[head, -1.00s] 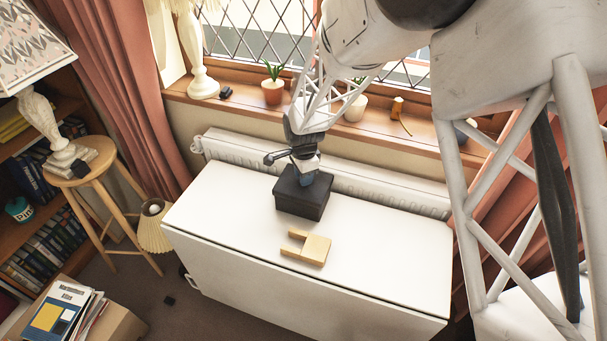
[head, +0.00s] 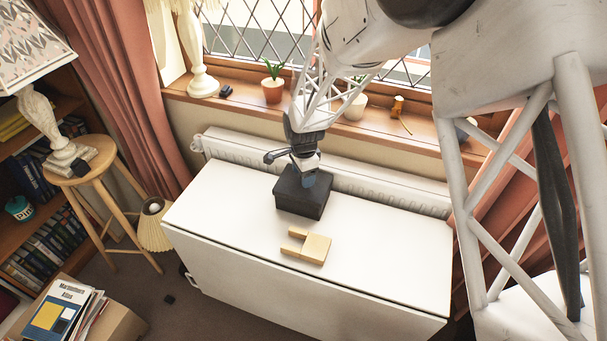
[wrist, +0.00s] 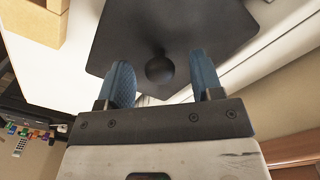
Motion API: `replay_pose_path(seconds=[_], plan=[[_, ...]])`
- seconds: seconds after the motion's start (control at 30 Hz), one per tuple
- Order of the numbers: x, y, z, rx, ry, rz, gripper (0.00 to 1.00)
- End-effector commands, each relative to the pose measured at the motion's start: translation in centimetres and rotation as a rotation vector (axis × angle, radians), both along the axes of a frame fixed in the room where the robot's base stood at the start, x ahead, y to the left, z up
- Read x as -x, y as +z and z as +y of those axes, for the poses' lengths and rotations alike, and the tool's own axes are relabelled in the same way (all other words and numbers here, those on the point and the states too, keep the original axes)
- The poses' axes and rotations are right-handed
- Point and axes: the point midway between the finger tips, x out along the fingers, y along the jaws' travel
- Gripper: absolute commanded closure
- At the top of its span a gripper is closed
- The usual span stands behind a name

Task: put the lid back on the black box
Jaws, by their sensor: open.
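The black box (head: 290,200) stands near the back edge of the white table, below my gripper (head: 308,178). In the wrist view a dark, flat lid (wrist: 190,25) with a round black knob (wrist: 160,70) fills the upper middle. The lid appears to lie on top of the box; I cannot tell how exactly its edges line up. My gripper (wrist: 163,78) is open, its two blue fingers apart on either side of the knob, with gaps showing on both sides. The box's walls are hidden in the wrist view.
A notched light wooden piece (head: 312,249) lies on the white table (head: 230,215) in front of the box. A radiator (head: 370,184) and the windowsill (head: 240,108) with potted plants run behind the table. The table is bare to the left and right.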

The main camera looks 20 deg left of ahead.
Motion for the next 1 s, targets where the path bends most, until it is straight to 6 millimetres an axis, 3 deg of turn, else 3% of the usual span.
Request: replay_pose_path(seconds=[0.6,1.0], plan=[[0.0,6.6,0.0,-0.001,0.000,-0.001,0.40],[0.0,7.5,0.0,0.000,0.000,0.000,0.40]])
